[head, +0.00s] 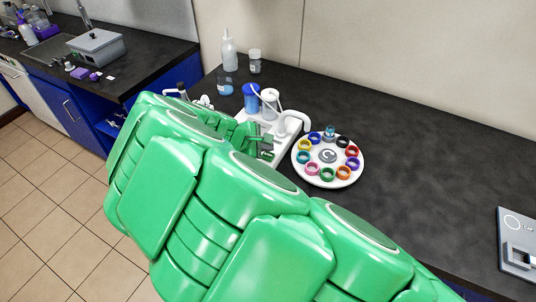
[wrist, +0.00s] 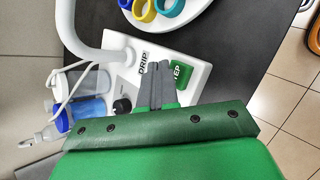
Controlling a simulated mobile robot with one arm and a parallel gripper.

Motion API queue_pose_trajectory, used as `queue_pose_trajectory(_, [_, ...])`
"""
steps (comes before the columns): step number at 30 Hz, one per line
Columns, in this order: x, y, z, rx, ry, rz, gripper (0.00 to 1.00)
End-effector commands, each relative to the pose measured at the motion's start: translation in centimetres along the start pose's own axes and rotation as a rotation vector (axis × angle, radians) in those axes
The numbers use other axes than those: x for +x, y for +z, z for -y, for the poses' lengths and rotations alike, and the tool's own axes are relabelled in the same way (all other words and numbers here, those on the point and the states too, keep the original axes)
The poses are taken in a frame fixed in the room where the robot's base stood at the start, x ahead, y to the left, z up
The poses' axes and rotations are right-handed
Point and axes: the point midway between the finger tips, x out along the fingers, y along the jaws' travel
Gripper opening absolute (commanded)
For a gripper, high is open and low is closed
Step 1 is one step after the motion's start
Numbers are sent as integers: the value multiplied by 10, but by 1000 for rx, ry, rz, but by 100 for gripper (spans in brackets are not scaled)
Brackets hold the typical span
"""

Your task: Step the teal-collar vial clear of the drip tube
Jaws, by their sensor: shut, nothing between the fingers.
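A white round carousel (head: 328,179) with a ring of coloured collars stands on the dark bench; part of it shows at the top of the wrist view (wrist: 184,22). A teal collar (head: 304,157) is at its left side. A small vial (head: 329,131) stands up at its back; its collar colour is unclear. The white drip tube (head: 290,118) arches towards the carousel's back left edge; its outlet is unclear. My gripper (wrist: 158,68) is shut and empty, its fingertips close beside the green STEP button (wrist: 181,75). Contact cannot be told. In the head view my arm partly hides the gripper (head: 262,141).
The white base (wrist: 122,74) carries a DRIP label and a black knob (wrist: 122,105). Blue-filled containers (head: 251,98) and a wash bottle (head: 229,52) stand behind it. A grey device (head: 517,245) is at far right. The bench between is clear.

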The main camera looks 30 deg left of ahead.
Motion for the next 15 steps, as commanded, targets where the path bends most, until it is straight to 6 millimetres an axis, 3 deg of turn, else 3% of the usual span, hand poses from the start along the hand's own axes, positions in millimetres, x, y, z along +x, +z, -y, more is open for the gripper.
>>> queue_pose_trajectory(15, [-26,18,-19,1,1,-2,0])
